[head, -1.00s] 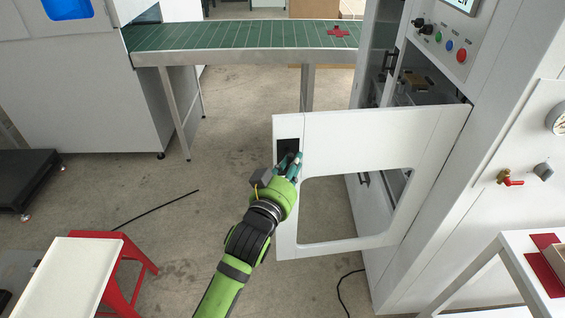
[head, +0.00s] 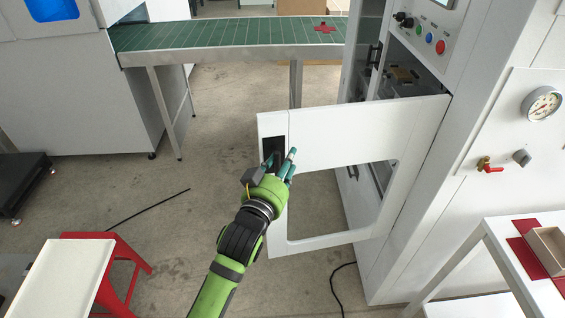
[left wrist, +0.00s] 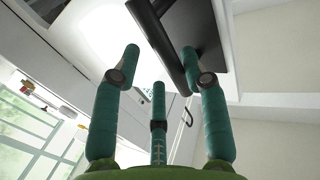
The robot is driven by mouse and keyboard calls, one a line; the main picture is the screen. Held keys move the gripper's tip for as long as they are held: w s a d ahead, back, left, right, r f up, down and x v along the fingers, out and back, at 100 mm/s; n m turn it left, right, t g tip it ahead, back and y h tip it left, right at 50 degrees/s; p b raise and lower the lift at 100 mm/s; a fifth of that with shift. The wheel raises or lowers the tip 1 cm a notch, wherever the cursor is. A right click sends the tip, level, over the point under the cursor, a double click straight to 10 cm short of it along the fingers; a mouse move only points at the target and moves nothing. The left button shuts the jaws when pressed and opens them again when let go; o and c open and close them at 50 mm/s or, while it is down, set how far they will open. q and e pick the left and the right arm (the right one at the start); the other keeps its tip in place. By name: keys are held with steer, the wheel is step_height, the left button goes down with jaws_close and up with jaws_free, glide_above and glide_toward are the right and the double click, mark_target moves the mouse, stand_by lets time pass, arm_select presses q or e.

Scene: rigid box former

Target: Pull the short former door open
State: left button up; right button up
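The short former door (head: 345,135) is a white panel with a large rounded window cut-out. It stands swung out from the white machine, hinged at its right side. A dark recess with a black handle (head: 273,146) is near its upper left corner. My green left gripper (head: 281,163) is at this handle, just below and in front of it. In the left wrist view, its teal fingers (left wrist: 165,75) are spread apart, and the black handle bar (left wrist: 160,45) runs between their tips. I see no finger closed on the bar. My right gripper is not in view.
A green conveyor (head: 230,35) with a red cross-shaped blank (head: 325,28) stands behind. A red step stool (head: 125,265) and a white surface (head: 62,280) are at lower left. A white table (head: 505,265) is at lower right. A cable (head: 335,285) lies on the open floor.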

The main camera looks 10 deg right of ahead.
arm_select(q)
steer(key=shift+a+r, duration=0.2)
steer(key=shift+r, duration=0.45)
steer(key=f+v, duration=0.1)
steer(key=v, duration=1.1)
steer(key=shift+f, duration=0.15)
